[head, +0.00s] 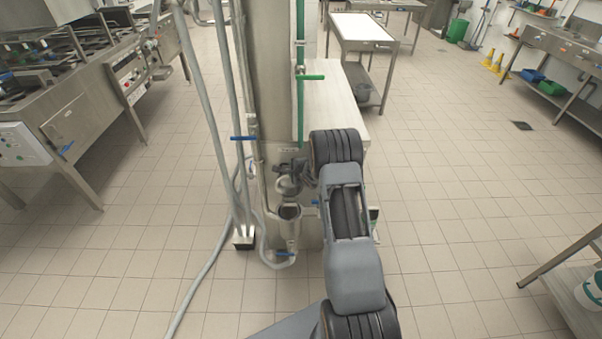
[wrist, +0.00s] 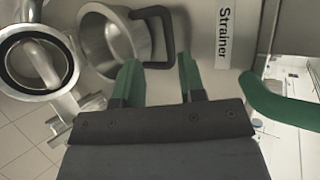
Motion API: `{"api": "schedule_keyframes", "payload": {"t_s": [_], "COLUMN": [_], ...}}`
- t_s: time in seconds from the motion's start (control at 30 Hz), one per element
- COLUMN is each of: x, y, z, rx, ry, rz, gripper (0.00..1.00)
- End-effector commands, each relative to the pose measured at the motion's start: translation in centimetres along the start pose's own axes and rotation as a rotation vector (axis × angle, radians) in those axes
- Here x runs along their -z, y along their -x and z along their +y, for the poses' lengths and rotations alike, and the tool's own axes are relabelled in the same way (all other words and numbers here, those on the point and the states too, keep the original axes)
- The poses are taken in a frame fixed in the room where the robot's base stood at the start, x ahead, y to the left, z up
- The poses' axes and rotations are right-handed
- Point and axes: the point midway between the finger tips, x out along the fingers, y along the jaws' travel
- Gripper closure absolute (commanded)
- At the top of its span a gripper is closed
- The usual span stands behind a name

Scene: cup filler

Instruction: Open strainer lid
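The strainer lid (wrist: 108,38) is a hollow metal cup with a dark bent handle (wrist: 163,40) in the wrist view. It stands swung away from the strainer body (wrist: 38,92), whose round mouth with a black ring is uncovered at the left. In the head view the lid (head: 288,187) is tilted up above the open strainer body (head: 289,228). My gripper (wrist: 159,66) is open, its two green fingers apart. The handle's lower end lies at or just beyond the gap between the fingertips; contact cannot be told. In the head view the gripper is mostly hidden by my arm.
A white "Strainer" label (wrist: 224,32) is on the metal panel. A green pipe (wrist: 288,105) runs close to the gripper's right. Grey hoses (head: 212,120) and a blue-handled valve (head: 243,138) are left of the column (head: 265,75). Tiled floor is free on both sides.

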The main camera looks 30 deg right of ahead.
Motion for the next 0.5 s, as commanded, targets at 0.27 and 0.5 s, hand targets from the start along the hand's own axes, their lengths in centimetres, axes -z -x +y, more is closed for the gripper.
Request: {"api": "schedule_keyframes", "payload": {"t_s": [0.27,0.5], "x": [0.0,0.0], "y": [5.5,8.4], "z": [-0.1,0.0], "rx": [0.002,0.001], "ry": [0.0,0.0], "rz": [0.0,-0.001], "gripper": [0.63,0.63]}}
